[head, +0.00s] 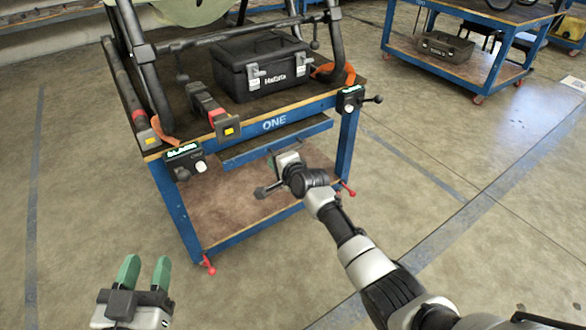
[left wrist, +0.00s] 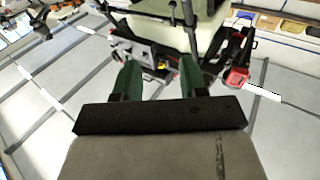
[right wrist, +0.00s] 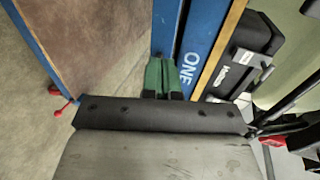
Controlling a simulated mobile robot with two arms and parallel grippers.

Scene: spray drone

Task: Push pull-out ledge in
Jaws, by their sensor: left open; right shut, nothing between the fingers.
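The pull-out ledge (head: 275,143) is a blue bar under the top of the blue cart marked ONE. It sticks out a little in front of the cart's front rail (head: 290,118). It also shows in the right wrist view as a blue strip (right wrist: 165,30) beside the ONE rail. My right gripper (head: 273,160) is shut and empty, close to the ledge's front. In the right wrist view its green fingertips (right wrist: 161,64) overlap the ledge; I cannot tell if they touch. My left gripper (head: 144,262) is open and empty, low in front of the cart, away from the ledge.
The lower shelf (head: 230,205) is bare. Another blue cart (head: 465,70) stands back right. The floor in front is clear.

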